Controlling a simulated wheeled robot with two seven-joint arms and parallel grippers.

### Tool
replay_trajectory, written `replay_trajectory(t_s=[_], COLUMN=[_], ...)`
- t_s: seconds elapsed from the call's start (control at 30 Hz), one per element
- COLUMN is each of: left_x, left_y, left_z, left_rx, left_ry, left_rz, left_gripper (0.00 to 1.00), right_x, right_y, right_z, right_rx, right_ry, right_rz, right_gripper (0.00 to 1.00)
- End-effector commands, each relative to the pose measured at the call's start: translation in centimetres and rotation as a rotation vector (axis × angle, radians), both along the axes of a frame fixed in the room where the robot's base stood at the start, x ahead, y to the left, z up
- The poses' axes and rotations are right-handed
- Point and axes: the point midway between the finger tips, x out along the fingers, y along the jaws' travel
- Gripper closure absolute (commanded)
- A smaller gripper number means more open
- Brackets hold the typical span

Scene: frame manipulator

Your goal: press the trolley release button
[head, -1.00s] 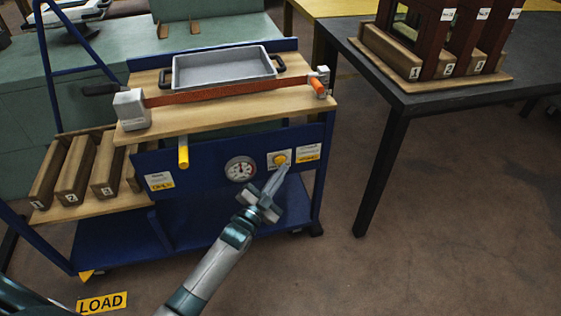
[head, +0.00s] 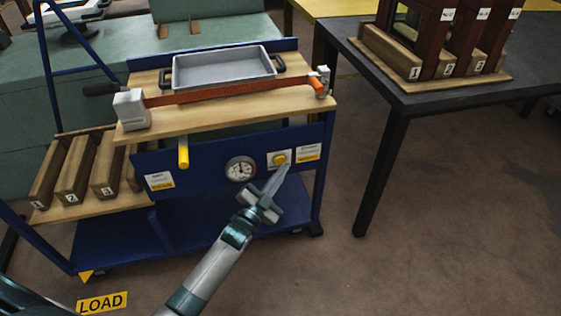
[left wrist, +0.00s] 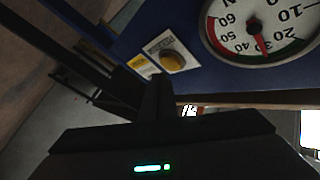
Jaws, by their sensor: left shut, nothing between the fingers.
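The round yellow button (head: 280,159) sits on a pale plate on the blue front panel (head: 215,158) of the trolley. It also shows in the left wrist view (left wrist: 173,61), just beyond my fingertips. My left gripper (head: 285,169) is shut and empty, with its tips just below and in front of the button. In the left wrist view the dark fingers (left wrist: 158,93) point towards the button, and a small gap shows in the picture between them. I cannot tell whether they touch. My right gripper is not in view.
A round gauge (head: 240,169) is left of the button. A yellow peg (head: 183,152) sticks out further left. On the trolley top, a red strap (head: 230,92) crosses before a grey tray (head: 222,72). A dark table (head: 420,98) stands at right; floor lies between.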

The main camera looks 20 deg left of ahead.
Motion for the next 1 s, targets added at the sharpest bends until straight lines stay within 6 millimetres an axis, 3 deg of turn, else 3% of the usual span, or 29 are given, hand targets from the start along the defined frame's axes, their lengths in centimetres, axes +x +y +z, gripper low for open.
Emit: replay_trajectory(t_s=[1.0], left_x=[0.89], left_y=[0.6], left_z=[0.02], left_rx=[0.0], left_ry=[0.0], left_rz=[0.0], left_gripper=[1.0], right_x=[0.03], right_y=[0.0], right_z=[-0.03], right_rx=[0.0], right_ry=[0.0], right_rz=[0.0], right_gripper=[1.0])
